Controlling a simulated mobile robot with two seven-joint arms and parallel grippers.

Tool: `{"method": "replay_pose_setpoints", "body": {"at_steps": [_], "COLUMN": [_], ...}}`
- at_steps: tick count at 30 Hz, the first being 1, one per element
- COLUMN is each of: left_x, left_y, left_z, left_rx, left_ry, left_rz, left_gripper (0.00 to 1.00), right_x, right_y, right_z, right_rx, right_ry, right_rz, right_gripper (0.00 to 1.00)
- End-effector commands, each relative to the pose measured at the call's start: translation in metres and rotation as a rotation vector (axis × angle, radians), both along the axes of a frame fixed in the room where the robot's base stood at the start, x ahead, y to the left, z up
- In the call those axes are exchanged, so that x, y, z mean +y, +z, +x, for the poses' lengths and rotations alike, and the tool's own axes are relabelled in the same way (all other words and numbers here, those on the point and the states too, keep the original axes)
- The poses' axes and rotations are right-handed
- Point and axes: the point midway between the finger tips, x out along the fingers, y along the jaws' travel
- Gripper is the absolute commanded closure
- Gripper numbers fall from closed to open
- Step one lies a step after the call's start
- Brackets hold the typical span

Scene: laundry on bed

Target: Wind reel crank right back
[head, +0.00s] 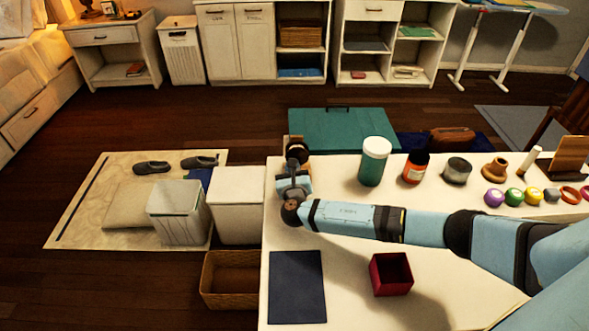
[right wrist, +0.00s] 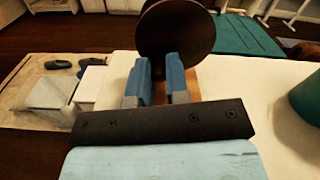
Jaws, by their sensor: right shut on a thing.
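The reel shows in the right wrist view as a dark brown round disc (right wrist: 176,28) just beyond my fingertips. A strip of lighter wood (right wrist: 194,82) shows below it. In the head view the dark reel (head: 297,149) stands at the far left corner of the white table. My right gripper (head: 295,178) reaches it from the near side. In the right wrist view its two blue fingers (right wrist: 160,72) are shut on the crank, which is mostly hidden between them. My left gripper is not in view.
A green-and-white jar (head: 374,162), an orange bottle (head: 415,168) and a dark jar (head: 457,171) stand right of the reel. A red box (head: 390,274) and a dark blue mat (head: 297,288) lie nearer. Bins (head: 238,205) stand left of the table.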

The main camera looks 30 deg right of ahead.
Motion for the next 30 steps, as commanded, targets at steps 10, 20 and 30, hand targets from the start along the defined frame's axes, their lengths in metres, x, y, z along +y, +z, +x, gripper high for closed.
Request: {"method": "replay_pose_setpoints", "body": {"at_steps": [10, 20, 30], "left_x": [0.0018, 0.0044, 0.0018], "left_y": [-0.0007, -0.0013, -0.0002], "left_z": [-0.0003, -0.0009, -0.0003], "left_rx": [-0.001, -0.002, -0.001], "left_ry": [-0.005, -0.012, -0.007], "left_rz": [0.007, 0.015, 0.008], "left_gripper": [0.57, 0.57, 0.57], "right_x": [0.0015, 0.0015, 0.0013], "right_y": [0.0007, 0.0009, 0.0010], "right_z": [0.0004, 0.0005, 0.0005], "right_rx": [-0.026, -0.027, -0.027], "right_ry": [0.001, 0.001, 0.000], "right_rz": [0.056, 0.057, 0.056], "right_gripper": [1.00, 0.80, 0.59]}}
